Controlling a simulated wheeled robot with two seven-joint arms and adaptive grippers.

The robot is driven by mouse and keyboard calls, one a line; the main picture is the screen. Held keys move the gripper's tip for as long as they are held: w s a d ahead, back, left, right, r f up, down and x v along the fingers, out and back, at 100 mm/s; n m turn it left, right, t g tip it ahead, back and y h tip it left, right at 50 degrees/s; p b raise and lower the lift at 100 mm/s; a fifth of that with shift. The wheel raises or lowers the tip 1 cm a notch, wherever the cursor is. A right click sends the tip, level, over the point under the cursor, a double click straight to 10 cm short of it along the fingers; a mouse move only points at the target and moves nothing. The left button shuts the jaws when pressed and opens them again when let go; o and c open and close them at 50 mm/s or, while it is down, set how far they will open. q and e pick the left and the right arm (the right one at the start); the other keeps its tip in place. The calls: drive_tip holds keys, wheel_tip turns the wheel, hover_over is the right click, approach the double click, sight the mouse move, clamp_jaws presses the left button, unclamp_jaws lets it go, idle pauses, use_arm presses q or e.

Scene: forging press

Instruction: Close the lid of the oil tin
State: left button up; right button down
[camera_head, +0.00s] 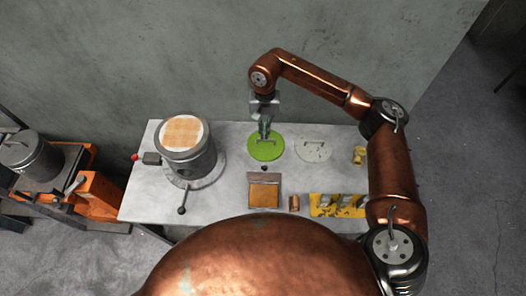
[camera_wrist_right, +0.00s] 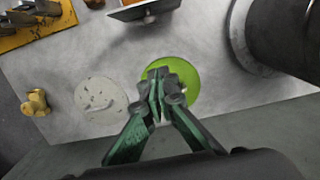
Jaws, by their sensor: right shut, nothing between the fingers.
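A small square tin (camera_head: 264,195) with an orange inside stands near the front middle of the table. Its grey lid (camera_head: 264,178) appears raised along the far edge, so the tin looks open. In the right wrist view part of the lid (camera_wrist_right: 146,12) shows at the top edge, cut off. My right gripper (camera_head: 265,134) is shut and empty above a green disc (camera_head: 266,152), behind the tin and apart from it. The wrist view also shows the closed fingers (camera_wrist_right: 160,80) in front of the green disc (camera_wrist_right: 187,76). My left gripper is not in view.
A large metal pot (camera_head: 190,165) with a front lever stands left of the tin. A pale disc with a handle (camera_head: 313,150), a brass piece (camera_head: 359,155), a small copper cylinder (camera_head: 294,203) and a yellow rack (camera_head: 338,206) are to the right. The wall is behind.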

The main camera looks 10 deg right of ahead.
sight(264, 173)
drive_tip(key=s+a+f+p, duration=0.1)
drive_tip(key=s+f+p, duration=0.3)
drive_tip(key=f, duration=0.6)
drive_tip(key=shift+s+f+p, duration=0.15)
drive_tip(key=shift+s+p, duration=0.2)
drive_tip(key=shift+s, duration=0.1)
drive_tip(key=shift+a, duration=0.1)
